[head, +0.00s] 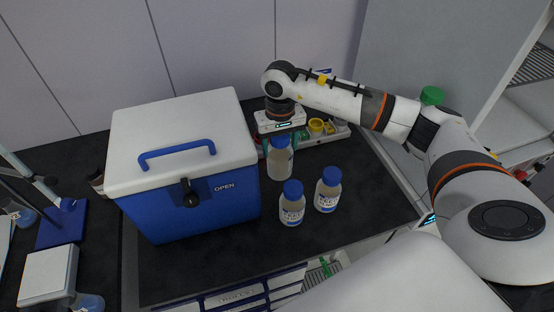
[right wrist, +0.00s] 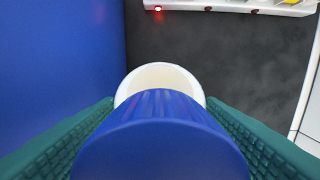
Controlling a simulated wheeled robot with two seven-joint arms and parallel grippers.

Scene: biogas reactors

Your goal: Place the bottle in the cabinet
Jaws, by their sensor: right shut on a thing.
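In the right wrist view the blue cap (right wrist: 160,140) fills the lower middle between the two fingers. I cannot tell whether the bottle touches the counter. Two similar labelled bottles stand in front of it, one at the left (head: 292,205) and one at the right (head: 328,190). A white open unit with wire shelves (head: 515,110), possibly the cabinet, is at the right edge. My left gripper is out of view.
The blue cooler box (head: 190,200) with a closed white lid stands close at the left of the held bottle. A white device with yellow parts (head: 325,130) lies behind it. The dark counter (head: 375,205) is clear at the right. A grey panel rises behind my right arm.

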